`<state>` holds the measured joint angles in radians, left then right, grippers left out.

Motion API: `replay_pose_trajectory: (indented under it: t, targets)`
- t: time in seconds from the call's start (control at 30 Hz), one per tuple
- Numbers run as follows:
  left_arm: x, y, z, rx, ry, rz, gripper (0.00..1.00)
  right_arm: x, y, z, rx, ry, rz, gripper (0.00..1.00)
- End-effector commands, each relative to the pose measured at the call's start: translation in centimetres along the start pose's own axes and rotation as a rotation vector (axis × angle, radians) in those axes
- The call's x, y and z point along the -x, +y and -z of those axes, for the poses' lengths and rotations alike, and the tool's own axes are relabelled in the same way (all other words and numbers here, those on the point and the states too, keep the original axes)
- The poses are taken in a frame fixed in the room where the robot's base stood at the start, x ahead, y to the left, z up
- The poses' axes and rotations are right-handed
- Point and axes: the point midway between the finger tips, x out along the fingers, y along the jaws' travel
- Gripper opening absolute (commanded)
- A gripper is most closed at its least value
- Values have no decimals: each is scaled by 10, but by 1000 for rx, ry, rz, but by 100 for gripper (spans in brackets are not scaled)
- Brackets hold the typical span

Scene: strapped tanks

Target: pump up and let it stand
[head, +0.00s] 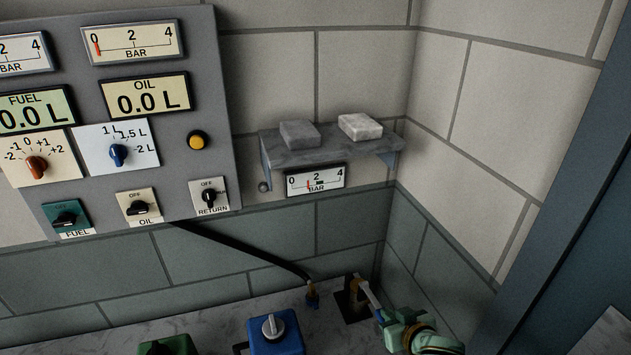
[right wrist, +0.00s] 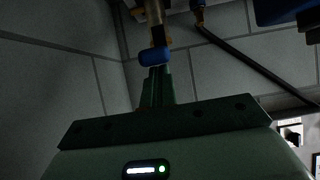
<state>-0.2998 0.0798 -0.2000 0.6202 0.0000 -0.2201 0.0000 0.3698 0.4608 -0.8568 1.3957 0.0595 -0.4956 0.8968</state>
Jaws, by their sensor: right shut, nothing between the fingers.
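A pump-like lever (head: 370,294) slants from a dark bracket (head: 350,300) on the ledge in the head view. My right gripper (head: 386,318) is at the lever's lower end, shut with nothing held. In the right wrist view its blue fingertips (right wrist: 154,56) lie close under a metal rod; I cannot tell if they touch. The small wall gauge (head: 315,180) under the shelf has its red needle between 0 and 2 bar, and a dark mark near 2. The panel bar gauge (head: 132,41) has its needle at 0. My left gripper is not in view.
A grey control panel (head: 170,185) with knobs and displays reading 0.0 L hangs at the left. A shelf (head: 330,150) bears two blocks. A black hose (head: 245,247) runs down to the ledge. A blue box (head: 275,337) and a green one (head: 170,347) stand in front.

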Motion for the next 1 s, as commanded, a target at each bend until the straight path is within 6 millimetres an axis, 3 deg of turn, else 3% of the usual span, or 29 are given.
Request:
replay_pose_trajectory:
  t: [0.27, 1.0]
  targets:
    - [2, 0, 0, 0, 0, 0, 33, 1, 0, 0, 1, -5, -1, 0]
    - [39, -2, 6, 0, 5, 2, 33, 8, 0, 45, 0, -3, -1, 0]
